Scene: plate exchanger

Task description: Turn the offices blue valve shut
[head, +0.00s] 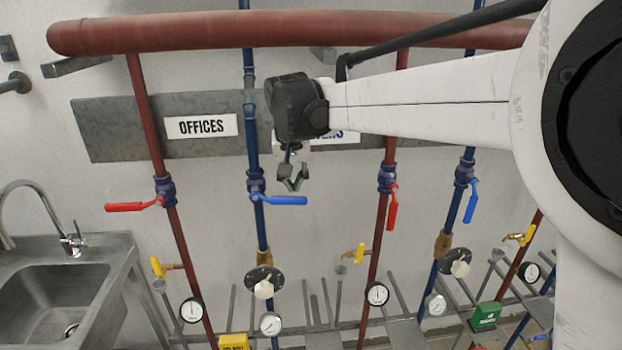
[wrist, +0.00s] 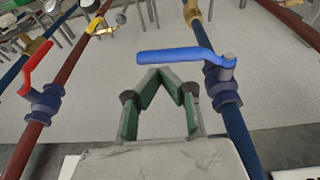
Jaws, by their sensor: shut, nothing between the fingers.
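The offices blue valve (head: 255,187) sits on the blue pipe below the OFFICES sign (head: 201,126). Its blue lever handle (head: 285,201) points right, roughly crosswise to the pipe. In the wrist view the same handle (wrist: 178,55) reaches left from the valve body (wrist: 222,88), just beyond my fingertips. My gripper (head: 294,184) is shut and empty, in front of the wall just above the handle's free end. In the wrist view its green fingers (wrist: 162,72) converge at the tips; I cannot tell whether they touch the handle.
The offices red valve handle (head: 133,206) points left, crosswise to its pipe. Right of my gripper, another red handle (head: 392,207) and blue handle (head: 470,203) hang down. Gauges and yellow taps (head: 158,267) sit lower. A sink (head: 62,295) stands at the left.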

